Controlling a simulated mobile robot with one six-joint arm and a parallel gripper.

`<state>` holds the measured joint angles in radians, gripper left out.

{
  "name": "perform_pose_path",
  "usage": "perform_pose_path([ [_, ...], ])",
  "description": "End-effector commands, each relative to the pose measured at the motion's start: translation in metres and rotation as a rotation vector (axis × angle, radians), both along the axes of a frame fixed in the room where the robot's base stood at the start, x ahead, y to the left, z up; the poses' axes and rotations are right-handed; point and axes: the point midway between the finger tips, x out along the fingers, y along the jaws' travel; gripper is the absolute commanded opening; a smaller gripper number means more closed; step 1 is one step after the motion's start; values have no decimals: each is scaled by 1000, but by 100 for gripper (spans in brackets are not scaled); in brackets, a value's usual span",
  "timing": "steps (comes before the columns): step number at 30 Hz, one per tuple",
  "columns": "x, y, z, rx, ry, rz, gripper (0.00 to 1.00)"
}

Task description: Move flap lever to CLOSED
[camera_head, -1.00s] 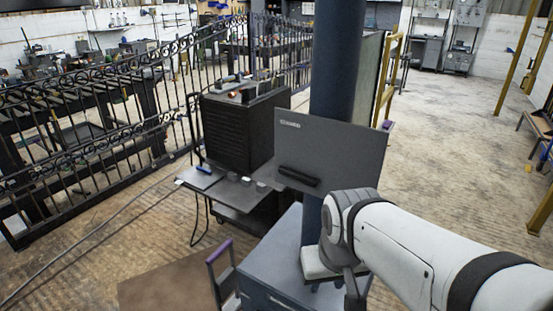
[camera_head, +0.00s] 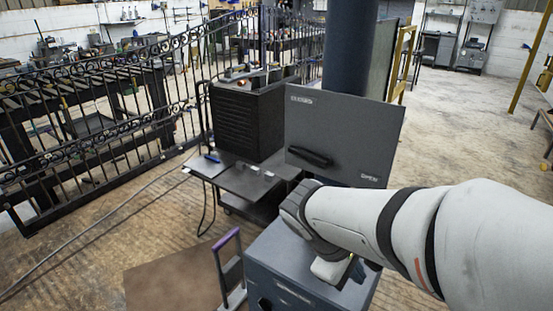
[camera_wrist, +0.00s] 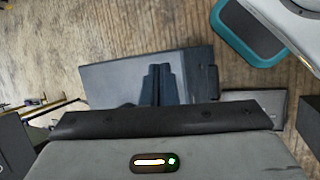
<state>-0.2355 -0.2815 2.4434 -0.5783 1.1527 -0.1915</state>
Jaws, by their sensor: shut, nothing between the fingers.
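A dark grey panel (camera_head: 340,125) stands upright in the head view, with a small label at its upper left and one that seems to read OPEN at its lower right. A short black handle (camera_head: 309,156) sits low on its face. A purple-topped upright handle (camera_head: 227,239) stands left of a blue-grey cabinet (camera_head: 262,285). I cannot tell which handle is the flap lever. My gripper (camera_wrist: 163,84) is shut and empty in the wrist view, over a blue-grey surface (camera_wrist: 108,80). In the head view my wrist hides its fingers, above the cabinet.
A black machine (camera_head: 245,115) stands on a dark cart (camera_head: 240,183) left of the panel. A dark blue column (camera_head: 349,45) rises behind the panel. An ornate iron gate (camera_head: 100,110) runs along the left. A brown board (camera_head: 175,275) lies at the front. The floor at right is open.

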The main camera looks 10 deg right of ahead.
Motion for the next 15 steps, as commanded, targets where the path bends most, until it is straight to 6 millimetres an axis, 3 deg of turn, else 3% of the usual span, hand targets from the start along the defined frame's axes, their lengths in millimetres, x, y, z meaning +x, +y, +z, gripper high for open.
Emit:
perform_pose_path([
  [1, 8, -2, -12, -87, 45, 89, 0],
  [8, 60, -1, -7, -537, 202, 464, 0],
  [11, 87, 15, -1, -744, 244, 609, 0],
  [15, 123, 54, 9, -1033, 267, 779, 0],
])
